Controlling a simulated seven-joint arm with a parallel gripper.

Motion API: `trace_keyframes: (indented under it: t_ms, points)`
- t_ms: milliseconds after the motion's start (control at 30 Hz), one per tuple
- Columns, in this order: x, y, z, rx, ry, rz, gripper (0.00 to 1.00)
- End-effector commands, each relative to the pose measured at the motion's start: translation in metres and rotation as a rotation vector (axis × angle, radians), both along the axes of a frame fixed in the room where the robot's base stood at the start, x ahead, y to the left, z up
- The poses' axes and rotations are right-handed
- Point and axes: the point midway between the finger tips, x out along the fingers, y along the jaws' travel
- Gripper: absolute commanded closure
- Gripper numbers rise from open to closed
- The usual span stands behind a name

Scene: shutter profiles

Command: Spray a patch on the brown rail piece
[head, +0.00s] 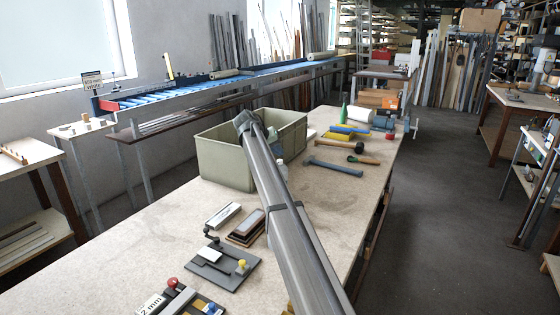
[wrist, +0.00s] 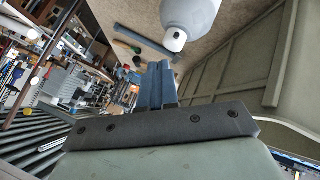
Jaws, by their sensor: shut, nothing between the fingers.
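My gripper (wrist: 157,70) shows in the wrist view with its blue fingers together and nothing held between them. A white bottle or can with a narrow nozzle (wrist: 190,14) stands just beyond the fingertips, apart from them and cut by the top edge. In the head view a small part of it (head: 282,169) shows beside my arm, near the crate. My arm hides part of the bench there, and I cannot make out the gripper in that view. A brown-edged block (head: 246,226) lies on the bench; I cannot tell whether it is the brown rail piece.
A grey-green crate (head: 222,160) stands beside the bottle; its wall (wrist: 232,72) fills the wrist view's right side. A dark plate fixture (head: 222,272) is nearer.

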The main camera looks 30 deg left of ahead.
Motion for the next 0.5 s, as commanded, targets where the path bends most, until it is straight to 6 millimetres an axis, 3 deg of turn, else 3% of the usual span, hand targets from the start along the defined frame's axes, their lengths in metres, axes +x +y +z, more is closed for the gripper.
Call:
trace_keyframes:
  t_ms: [500]
  points:
    - [0.0, 0.0, 0.043, 0.001, -0.001, 0.0, 1.0]
